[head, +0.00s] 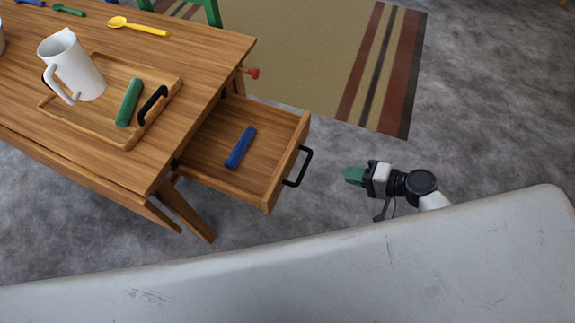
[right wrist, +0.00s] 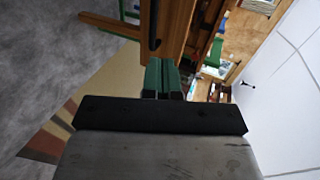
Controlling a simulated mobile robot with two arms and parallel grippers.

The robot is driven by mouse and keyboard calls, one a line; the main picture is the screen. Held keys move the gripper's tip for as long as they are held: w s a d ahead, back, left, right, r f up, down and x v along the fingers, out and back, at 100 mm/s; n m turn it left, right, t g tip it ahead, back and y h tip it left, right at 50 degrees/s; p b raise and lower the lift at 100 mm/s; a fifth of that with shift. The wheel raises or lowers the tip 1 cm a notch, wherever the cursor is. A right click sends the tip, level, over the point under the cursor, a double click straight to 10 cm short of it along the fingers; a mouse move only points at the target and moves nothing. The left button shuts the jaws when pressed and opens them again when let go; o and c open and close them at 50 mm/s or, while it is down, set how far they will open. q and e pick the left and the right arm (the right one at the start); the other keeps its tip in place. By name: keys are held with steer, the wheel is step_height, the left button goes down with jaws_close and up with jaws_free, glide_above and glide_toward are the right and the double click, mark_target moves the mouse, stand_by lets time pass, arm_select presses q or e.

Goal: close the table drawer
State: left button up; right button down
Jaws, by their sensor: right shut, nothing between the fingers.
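The table drawer (head: 255,152) is pulled out from the end of the wooden table (head: 218,48). A blue block (head: 240,147) lies inside it. The drawer's black handle (head: 301,167) is on its front, facing my right gripper (head: 355,175). That gripper has green fingertips, is shut and empty, and is to the right of the handle, apart from it in the head view. In the right wrist view, the shut green fingers (right wrist: 162,78) point towards wooden furniture with a dark bar in front of it. My left gripper is not in view.
On the table are a wooden tray (head: 168,84) with a white pitcher (head: 72,66) and a green block (head: 129,102), and a yellow spoon (head: 138,26). A striped rug (head: 310,55) lies behind. Grey floor (head: 470,120) is clear on the right.

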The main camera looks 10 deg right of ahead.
step_height(320, 180, up, 2)
steer(key=a+y, duration=0.1)
steer(key=p, duration=0.2)
glide_toward(290, 157)
steer(key=x, duration=0.7)
steer(key=shift+w+a+f, duration=0.1)
steer(key=shift+w, duration=0.1)
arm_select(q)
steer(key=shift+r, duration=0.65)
